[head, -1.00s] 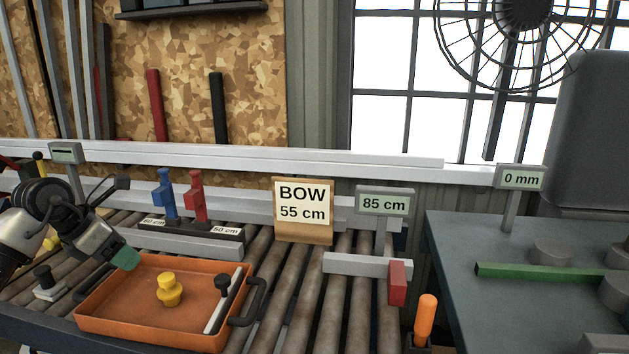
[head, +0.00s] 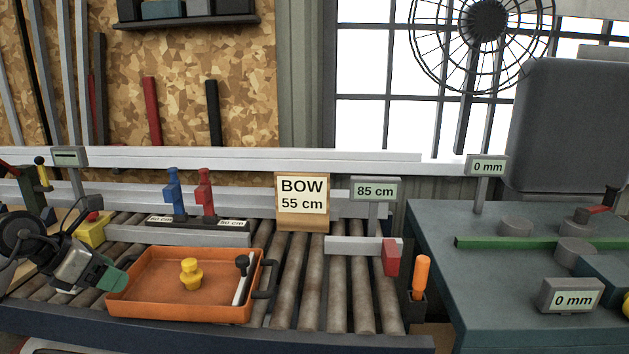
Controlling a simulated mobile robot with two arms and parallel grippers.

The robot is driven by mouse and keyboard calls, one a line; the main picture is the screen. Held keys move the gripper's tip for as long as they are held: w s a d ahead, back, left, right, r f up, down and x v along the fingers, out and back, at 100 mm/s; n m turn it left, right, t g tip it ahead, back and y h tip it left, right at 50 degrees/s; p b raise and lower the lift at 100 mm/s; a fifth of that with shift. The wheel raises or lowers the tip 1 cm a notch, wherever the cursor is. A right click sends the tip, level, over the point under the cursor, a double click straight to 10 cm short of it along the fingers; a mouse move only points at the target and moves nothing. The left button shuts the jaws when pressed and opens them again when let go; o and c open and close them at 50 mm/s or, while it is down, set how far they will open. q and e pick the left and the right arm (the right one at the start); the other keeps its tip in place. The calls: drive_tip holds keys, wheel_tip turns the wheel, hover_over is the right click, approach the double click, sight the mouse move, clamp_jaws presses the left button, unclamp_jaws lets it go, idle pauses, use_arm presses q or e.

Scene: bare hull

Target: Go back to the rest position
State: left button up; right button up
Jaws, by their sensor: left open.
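My left gripper (head: 112,283) comes in from the left edge of the head view. Its jaws are open, and its green fingertip pad shows at the left wall of the orange tray (head: 185,309). I see nothing held in it. I cannot tell whether it touches the tray wall. In the tray are a yellow knob-shaped piece (head: 191,274) and a white strip with a black knob (head: 241,277). My right gripper is not in view.
The tray sits on a roller conveyor (head: 338,290). Blue (head: 174,194) and red (head: 205,194) clamps stand behind it, with a BOW 55 cm sign (head: 302,202) to their right. A grey-green bench (head: 455,222) with a green bar (head: 530,242) is at right. An orange-handled tool (head: 422,274) stands between.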

use_arm(q)
drive_tip(key=s+d+n+t+h, duration=0.3)
drive_tip(key=d+n+t+h, duration=0.6)
drive_tip(key=d, duration=0.9)
drive_tip(key=s+a+f+n+y, duration=0.2)
drive_tip(key=s+f+n+y, duration=0.3)
drive_tip(key=n, duration=0.4)
drive_tip(key=s+a+f+n+g+y, duration=0.1)
drive_tip(key=s+a+f+n+y, duration=0.15)
drive_tip(key=f+n+y, duration=0.6)
drive_tip(key=s+a+f+n+y, duration=0.1)
drive_tip(key=s+f+n+y, duration=0.3)
drive_tip(key=n, duration=0.7)
drive_tip(key=s+d+f+n+g+h, duration=0.2)
drive_tip(key=s+f+g, duration=0.3)
drive_tip(key=s, duration=0.4)
drive_tip(key=s+d+f+n+g+h, duration=0.1)
drive_tip(key=s+d+f+n+g, duration=0.1)
drive_tip(key=s+f+g, duration=0.55)
wheel_tip(320, 180, down, 17)
drive_tip(key=s+p, duration=0.2)
drive_tip(key=p, duration=0.2)
drive_tip(key=s+a+f+p, duration=0.2)
drive_tip(key=s+f+p, duration=0.2)
drive_tip(key=s+f, duration=0.9)
drive_tip(key=shift+s+a+f+m, duration=0.3)
drive_tip(key=shift+s+f+m, duration=0.05)
drive_tip(key=shift+s, duration=0.85)
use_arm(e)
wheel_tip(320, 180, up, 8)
